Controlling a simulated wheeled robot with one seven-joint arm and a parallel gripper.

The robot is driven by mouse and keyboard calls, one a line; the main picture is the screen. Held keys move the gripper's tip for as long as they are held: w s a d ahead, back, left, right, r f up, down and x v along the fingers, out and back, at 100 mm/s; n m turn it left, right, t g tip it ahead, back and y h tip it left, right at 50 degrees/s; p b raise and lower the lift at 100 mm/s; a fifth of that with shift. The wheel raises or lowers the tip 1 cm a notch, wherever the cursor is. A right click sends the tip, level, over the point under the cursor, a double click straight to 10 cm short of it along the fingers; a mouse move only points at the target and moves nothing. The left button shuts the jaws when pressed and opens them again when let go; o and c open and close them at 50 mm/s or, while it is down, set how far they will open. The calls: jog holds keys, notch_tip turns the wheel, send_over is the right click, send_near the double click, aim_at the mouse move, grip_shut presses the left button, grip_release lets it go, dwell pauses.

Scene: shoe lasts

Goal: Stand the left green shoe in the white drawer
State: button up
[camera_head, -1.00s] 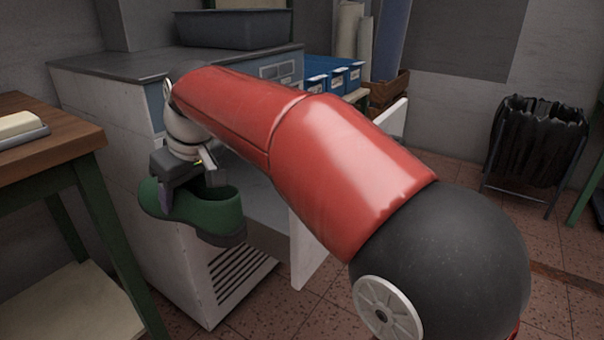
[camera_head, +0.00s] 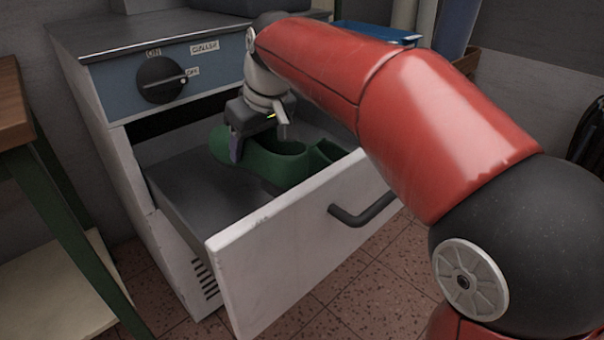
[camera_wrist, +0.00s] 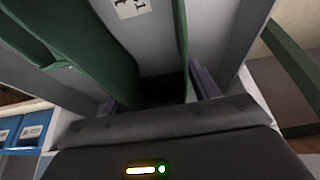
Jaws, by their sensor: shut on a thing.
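The white drawer (camera_head: 300,235) is pulled out of the cabinet in the head view, with its dark inside open at the top.
The drawer front has a dark handle (camera_head: 365,212). Above the drawer is a blue panel with a black knob (camera_head: 160,80). A table with green legs (camera_head: 60,215) stands at the left. The left part of the drawer floor (camera_head: 200,195) is bare.

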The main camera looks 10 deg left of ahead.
aim_at(269, 145)
notch_tip(269, 145, down, 10)
jog(key=shift+r+b, duration=0.1)
jog(key=shift+b, duration=1.15)
jog(key=o, duration=1.4)
jog(key=shift+r, duration=0.1)
jog(key=p+v, duration=0.2)
jog(key=v, duration=1)
